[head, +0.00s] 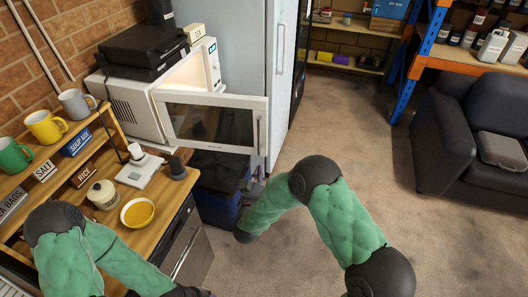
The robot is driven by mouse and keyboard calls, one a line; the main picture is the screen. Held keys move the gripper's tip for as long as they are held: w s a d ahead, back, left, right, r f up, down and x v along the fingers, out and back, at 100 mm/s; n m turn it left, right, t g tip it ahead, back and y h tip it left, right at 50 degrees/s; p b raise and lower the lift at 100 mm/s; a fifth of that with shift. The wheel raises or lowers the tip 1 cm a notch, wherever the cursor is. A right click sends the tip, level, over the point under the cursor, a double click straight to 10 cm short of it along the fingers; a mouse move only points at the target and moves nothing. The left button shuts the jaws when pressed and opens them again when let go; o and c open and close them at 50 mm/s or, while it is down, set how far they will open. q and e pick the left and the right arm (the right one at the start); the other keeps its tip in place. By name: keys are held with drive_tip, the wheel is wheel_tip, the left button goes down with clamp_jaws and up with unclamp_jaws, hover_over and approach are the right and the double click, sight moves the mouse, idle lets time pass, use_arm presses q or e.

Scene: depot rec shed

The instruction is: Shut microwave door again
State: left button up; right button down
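The white microwave (132,107) stands on the wooden counter at the left, with its inside lit. Its door (212,122) is wide open and swung out to the right, with the handle (259,132) at its free right edge. My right gripper (257,166) is just below the door's lower right corner, small and partly hidden. I cannot tell whether it touches the door or whether its fingers are open. My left arm reaches along the counter's front at the lower left, and its gripper is out of the picture below.
A black box-shaped device (143,48) sits on the microwave. A tall pale fridge (246,60) stands behind the open door. Mugs (46,126), a yellow bowl (137,213) and a white scale-like item (140,170) are on the counter and shelf. Floor at right is clear before the dark armchair (447,148).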

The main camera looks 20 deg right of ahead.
sight(266, 145)
drive_tip(key=b+x, duration=0.1)
drive_tip(key=x, duration=1.2)
drive_tip(key=shift+w+d+f+b, duration=0.1)
drive_tip(key=shift+w+d+b, duration=0.05)
drive_tip(key=shift+w+b, duration=0.15)
